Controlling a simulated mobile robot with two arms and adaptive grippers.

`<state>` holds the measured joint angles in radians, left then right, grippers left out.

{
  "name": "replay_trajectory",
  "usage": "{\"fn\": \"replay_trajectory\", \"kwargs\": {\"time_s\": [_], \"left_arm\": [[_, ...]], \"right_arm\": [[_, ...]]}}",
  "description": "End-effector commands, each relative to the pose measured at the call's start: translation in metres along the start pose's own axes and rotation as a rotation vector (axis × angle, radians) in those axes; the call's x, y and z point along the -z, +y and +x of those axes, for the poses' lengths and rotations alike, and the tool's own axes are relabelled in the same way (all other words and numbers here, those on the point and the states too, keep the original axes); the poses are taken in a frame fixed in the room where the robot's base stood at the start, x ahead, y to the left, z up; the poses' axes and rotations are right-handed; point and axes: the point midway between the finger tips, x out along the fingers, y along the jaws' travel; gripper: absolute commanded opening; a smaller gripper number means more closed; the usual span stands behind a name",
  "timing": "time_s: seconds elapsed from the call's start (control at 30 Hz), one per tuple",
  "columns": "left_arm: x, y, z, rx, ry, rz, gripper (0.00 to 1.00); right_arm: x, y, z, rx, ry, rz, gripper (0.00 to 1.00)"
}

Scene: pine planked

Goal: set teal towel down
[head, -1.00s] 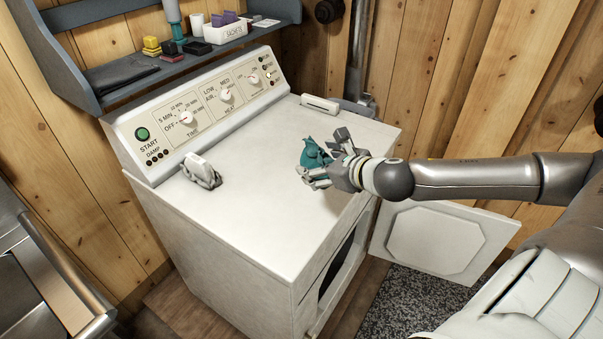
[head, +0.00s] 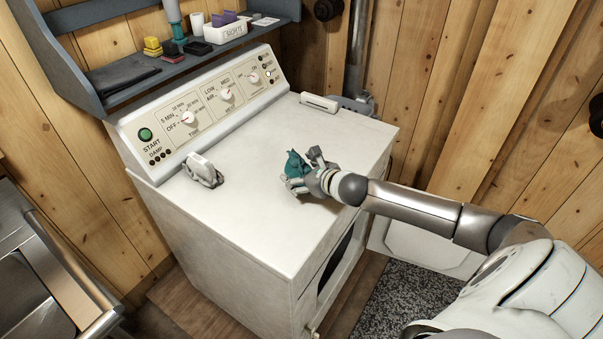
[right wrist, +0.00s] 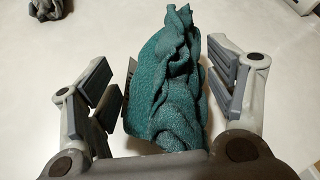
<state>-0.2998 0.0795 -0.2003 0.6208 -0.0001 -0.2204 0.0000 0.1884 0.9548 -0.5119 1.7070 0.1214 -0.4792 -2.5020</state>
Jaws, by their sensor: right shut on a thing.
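The teal towel (head: 293,164) is a crumpled bundle at the right part of the white dryer's top (head: 255,240). My right gripper (head: 303,172) is shut on the teal towel, and its fingers stand on both sides of it. The towel fills the middle of the right wrist view (right wrist: 172,90), between the grey finger pads, with the pale top behind it. I cannot tell whether the towel touches the top. My left gripper is not in view.
A grey and white bundle (head: 203,171) lies on the dryer's top at left. A white oblong item (head: 319,103) lies at the back edge. The control panel (head: 200,110) and a blue-grey shelf (head: 185,58) with small items stand behind. The top's front is clear.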

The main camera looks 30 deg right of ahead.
Motion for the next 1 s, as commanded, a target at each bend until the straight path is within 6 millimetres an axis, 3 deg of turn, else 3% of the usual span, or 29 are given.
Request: {"fn": "replay_trajectory", "kwargs": {"time_s": [0.1, 0.47, 0.5, 0.63, 1.0], "left_arm": [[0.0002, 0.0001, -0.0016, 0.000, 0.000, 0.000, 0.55], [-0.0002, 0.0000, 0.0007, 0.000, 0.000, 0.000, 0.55], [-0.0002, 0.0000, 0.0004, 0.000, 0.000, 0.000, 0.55], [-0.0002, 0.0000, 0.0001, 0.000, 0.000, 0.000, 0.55], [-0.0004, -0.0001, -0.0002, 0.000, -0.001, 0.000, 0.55]], "right_arm": [[0.0087, 0.0028, 0.0044, 0.000, -0.001, 0.002, 0.50], [0.0124, 0.0031, 0.0062, 0.001, -0.002, -0.001, 0.50], [0.0128, 0.0031, 0.0062, 0.001, -0.001, 0.000, 0.80], [0.0126, 0.0031, 0.0059, 0.001, 0.000, 0.000, 0.96], [0.0120, 0.0030, 0.0056, 0.001, 0.000, 0.000, 0.99]]}}
